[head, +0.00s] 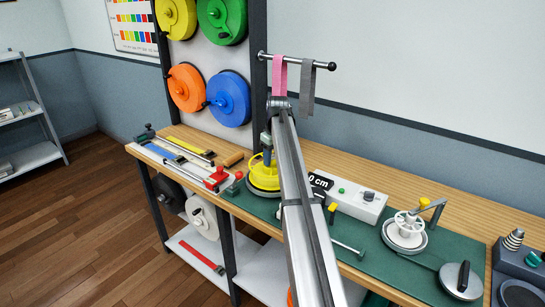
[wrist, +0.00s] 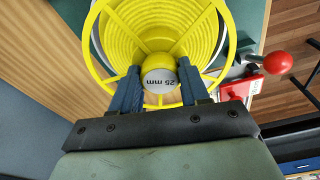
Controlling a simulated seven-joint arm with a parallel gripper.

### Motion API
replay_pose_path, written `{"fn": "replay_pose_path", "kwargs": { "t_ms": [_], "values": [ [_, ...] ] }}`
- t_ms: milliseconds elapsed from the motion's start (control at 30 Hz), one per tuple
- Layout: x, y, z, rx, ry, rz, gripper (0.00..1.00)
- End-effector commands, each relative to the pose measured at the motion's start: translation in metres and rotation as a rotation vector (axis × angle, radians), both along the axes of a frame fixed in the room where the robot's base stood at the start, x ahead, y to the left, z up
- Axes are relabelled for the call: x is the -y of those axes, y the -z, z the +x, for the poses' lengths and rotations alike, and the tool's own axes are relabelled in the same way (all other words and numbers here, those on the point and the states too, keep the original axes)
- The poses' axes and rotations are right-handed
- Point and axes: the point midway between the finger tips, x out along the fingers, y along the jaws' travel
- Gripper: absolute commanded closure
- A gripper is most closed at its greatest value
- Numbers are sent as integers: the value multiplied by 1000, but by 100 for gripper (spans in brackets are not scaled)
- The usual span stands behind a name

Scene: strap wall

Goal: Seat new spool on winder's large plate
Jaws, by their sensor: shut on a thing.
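The yellow spool (head: 261,172) is an open, ringed reel. In the wrist view the spool (wrist: 114,30) fills the upper middle, with a white hub cap (wrist: 159,79) marked "25 mm". My gripper (wrist: 160,70) has its two dark blue fingers closed on either side of the hub. In the head view the spool is over or on the winder's large round grey plate (head: 262,192). I cannot tell whether the spool touches the plate. My arm hides the spool's right side and part of the plate.
A white control box (head: 345,200) with a display stands right of my arm. A white reel (head: 405,228) sits on another round plate further right. Colored spools, such as a blue one (head: 229,98), hang on the wall panel.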

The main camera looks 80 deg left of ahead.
Motion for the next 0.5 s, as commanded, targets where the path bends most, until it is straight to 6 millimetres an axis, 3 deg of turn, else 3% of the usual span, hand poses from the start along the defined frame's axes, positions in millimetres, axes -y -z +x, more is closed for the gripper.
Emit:
{"fn": "replay_pose_path", "kwargs": {
  "t_ms": [500],
  "values": [
    [0, 6, 0, 0, 0, 1, 100]
  ]
}}
